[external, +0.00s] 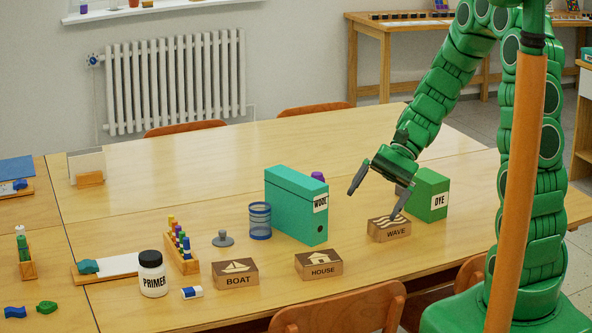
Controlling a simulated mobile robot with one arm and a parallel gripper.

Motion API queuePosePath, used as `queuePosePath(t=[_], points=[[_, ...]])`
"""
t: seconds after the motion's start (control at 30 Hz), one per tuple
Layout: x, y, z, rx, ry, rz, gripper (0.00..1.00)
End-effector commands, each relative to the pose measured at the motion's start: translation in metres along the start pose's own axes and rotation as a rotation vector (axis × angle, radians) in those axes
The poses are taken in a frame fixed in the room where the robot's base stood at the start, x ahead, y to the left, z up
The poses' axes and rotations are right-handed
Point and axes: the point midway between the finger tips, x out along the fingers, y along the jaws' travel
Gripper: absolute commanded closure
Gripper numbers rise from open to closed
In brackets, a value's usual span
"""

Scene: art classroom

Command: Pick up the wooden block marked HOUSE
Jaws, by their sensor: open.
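The wooden block marked HOUSE (319,265) sits on the table near its front edge. It has a pale house picture on top and its name on the front face. My gripper (376,203) is open and empty, with its fingers spread above the table. It is up and to the right of the HOUSE block, apart from it. One finger reaches down close to the block marked WAVE (389,229); I cannot tell whether they touch. The block marked BOAT (235,273) lies to the left of the HOUSE block.
A teal WOOL box file (291,205) stands behind the HOUSE block, with a blue mesh cup (260,222) beside it. A green DYE box (427,195) stands behind the WAVE block. A PRIMER jar (152,275) is at left. A chair back (340,309) rises at the front edge.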

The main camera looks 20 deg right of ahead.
Motion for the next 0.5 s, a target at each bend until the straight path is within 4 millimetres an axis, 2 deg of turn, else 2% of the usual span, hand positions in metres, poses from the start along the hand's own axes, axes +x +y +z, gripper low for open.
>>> queuePosePath(t=[0.23, 0.5], points=[[0.014, -0.018, -0.041, 0.146, -0.054, -0.117, 0.0], [0.028, -0.03, -0.09, 0.319, -0.101, -0.237, 0.0]])
